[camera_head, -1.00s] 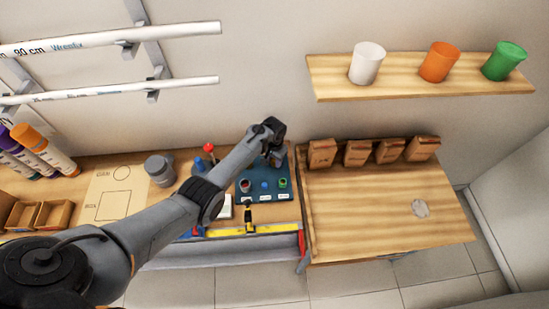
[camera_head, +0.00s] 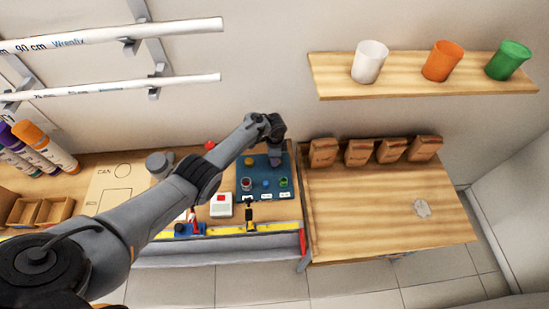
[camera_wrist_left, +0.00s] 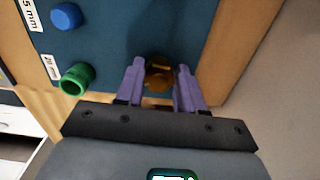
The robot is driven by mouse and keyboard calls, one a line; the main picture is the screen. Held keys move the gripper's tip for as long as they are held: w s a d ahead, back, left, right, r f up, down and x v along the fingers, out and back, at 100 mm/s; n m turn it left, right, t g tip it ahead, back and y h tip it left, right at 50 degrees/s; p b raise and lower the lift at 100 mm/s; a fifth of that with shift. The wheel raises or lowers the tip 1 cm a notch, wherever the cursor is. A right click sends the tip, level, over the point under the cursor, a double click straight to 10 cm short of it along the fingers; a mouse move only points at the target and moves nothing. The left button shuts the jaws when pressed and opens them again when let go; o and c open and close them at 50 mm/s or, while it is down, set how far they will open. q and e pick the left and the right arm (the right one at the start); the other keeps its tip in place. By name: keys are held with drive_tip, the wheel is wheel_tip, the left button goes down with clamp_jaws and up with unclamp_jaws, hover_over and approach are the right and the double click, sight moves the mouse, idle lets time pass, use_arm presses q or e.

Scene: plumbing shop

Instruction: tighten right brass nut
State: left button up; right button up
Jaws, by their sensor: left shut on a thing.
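The right brass nut (camera_wrist_left: 158,77) sits on the dark teal board (camera_wrist_left: 112,45), near its edge, in the left wrist view. My left gripper (camera_wrist_left: 160,70) has its two purple fingers on either side of this nut and is shut on it. In the head view my left gripper (camera_head: 275,157) is over the board's upper right corner and hides that nut. A second brass-coloured piece (camera_head: 249,160) shows at the board's upper left. My right gripper is not in view.
The board also carries a dark red-rimmed cup (camera_head: 246,183), a blue knob (camera_head: 266,184) and a green ring (camera_head: 283,182). Brown bins (camera_head: 323,152) stand on the table at right.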

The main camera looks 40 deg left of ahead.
use_arm(q)
drive_tip(key=m+b, duration=0.1)
drive_tip(key=m, duration=0.2)
drive_tip(key=shift+a, duration=0.15)
drive_tip(key=shift+w+m+b, duration=0.1)
drive_tip(key=shift+m+b, duration=0.3)
drive_tip(key=shift+m, duration=1)
drive_tip(key=o, duration=1)
drive_tip(key=shift+o, duration=0.2)
drive_tip(key=shift+r+p, duration=0.3)
drive_tip(key=shift+r, duration=0.35)
wheel_tip(320, 180, up, 10)
drive_tip(key=p, duration=0.3)
drive_tip(key=shift+f, duration=0.2)
